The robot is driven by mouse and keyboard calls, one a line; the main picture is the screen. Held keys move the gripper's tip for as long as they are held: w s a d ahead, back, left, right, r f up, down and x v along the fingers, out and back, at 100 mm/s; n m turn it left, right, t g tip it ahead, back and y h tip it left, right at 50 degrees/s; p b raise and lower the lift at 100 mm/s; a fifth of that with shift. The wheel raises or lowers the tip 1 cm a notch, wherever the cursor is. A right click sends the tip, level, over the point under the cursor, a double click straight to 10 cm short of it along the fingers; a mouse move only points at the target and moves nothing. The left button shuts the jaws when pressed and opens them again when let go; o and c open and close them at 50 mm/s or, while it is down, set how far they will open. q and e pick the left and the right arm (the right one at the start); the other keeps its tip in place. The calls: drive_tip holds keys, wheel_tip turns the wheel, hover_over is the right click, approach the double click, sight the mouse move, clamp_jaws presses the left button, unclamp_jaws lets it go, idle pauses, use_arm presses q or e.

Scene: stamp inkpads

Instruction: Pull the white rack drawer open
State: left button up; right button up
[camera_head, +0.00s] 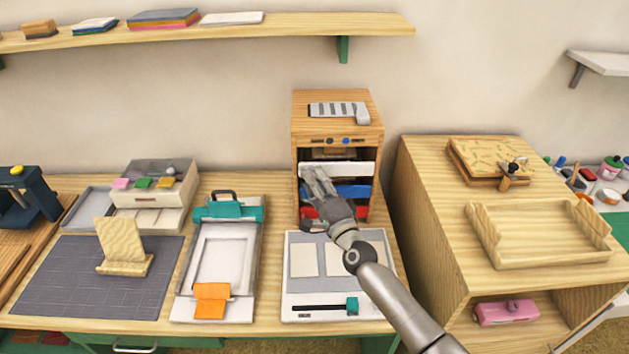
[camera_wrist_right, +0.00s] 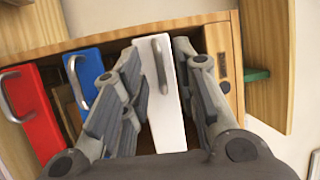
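The wooden rack (camera_head: 337,130) stands at the back middle of the table. Its white drawer (camera_head: 350,169) sits above a blue drawer (camera_head: 353,191) and a red one. My right gripper (camera_head: 316,173) is at the left part of the white drawer front, partly hiding it. In the right wrist view, the white drawer (camera_wrist_right: 172,120) has a grey bar handle (camera_wrist_right: 162,62). The gripper's fingers (camera_wrist_right: 158,52) are apart, one on each side of the handle, with a visible gap; firm contact does not show. My left gripper is out of view.
In the right wrist view, the blue drawer (camera_wrist_right: 92,72) and red drawer (camera_wrist_right: 30,112) have similar handles. A white tray board (camera_head: 295,300) lies in front of the rack. A wooden cabinet (camera_head: 425,200) stands close on the right, and a clipboard-like frame (camera_head: 180,290) is on the left.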

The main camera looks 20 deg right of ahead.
drive_tip(key=shift+w, duration=0.4)
drive_tip(key=shift+r, duration=0.1)
clamp_jaws()
